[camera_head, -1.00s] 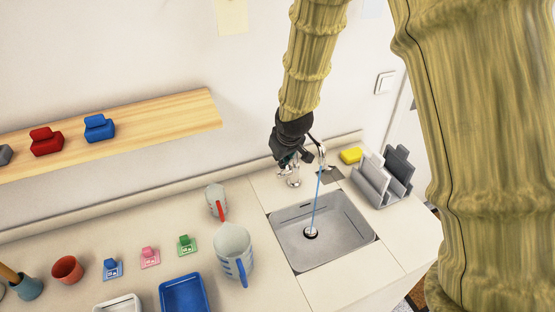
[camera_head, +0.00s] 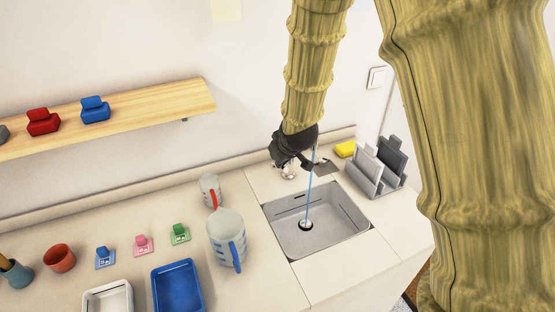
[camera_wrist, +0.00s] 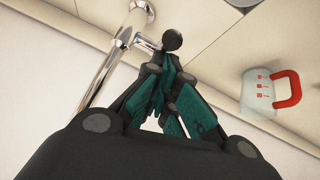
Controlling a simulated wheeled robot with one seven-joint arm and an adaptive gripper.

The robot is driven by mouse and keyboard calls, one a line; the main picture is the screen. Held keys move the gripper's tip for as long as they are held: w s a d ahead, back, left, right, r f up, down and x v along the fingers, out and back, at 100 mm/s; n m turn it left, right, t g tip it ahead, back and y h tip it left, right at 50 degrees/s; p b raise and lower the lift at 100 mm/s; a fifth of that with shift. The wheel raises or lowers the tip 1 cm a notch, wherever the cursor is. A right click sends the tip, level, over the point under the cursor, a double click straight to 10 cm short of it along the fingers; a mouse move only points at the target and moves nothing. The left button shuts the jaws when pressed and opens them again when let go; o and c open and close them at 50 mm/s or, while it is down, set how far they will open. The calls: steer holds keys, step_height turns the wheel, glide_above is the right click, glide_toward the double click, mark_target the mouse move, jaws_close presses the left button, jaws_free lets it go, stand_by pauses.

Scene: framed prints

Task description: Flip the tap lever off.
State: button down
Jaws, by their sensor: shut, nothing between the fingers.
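The chrome tap stands behind the sink (camera_head: 318,237). In the head view only its base (camera_head: 289,173) shows clearly, and my gripper (camera_head: 290,160) hides most of the rest. A thin blue stream of water (camera_head: 309,195) falls into the sink by the drain. In the wrist view the shiny tap pipe (camera_wrist: 112,62) runs diagonally at upper left. A short chrome stem with a round black knob (camera_wrist: 172,39), which looks like the lever, sticks out from it. My gripper (camera_wrist: 168,62) is shut and empty. Its tips are right by the knob; I cannot tell whether they touch.
A clear measuring jug with a blue handle (camera_head: 226,240) and a smaller cup with a red handle (camera_head: 209,190) stand left of the sink. A yellow sponge (camera_head: 345,149) and a grey rack (camera_head: 365,178) are to its right. A wooden shelf (camera_head: 150,112) is on the wall.

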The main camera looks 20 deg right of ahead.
steer(key=shift+s+d+f, duration=0.25)
steer(key=shift+s+f, duration=0.35)
steer(key=shift+s, duration=0.15)
steer(key=shift+s+f, duration=0.3)
steer(key=shift+f, duration=0.05)
steer(key=v, duration=1.1)
steer(key=shift+s+a+r, duration=0.15)
steer(key=shift+a+r, duration=0.25)
stand_by(0.6)
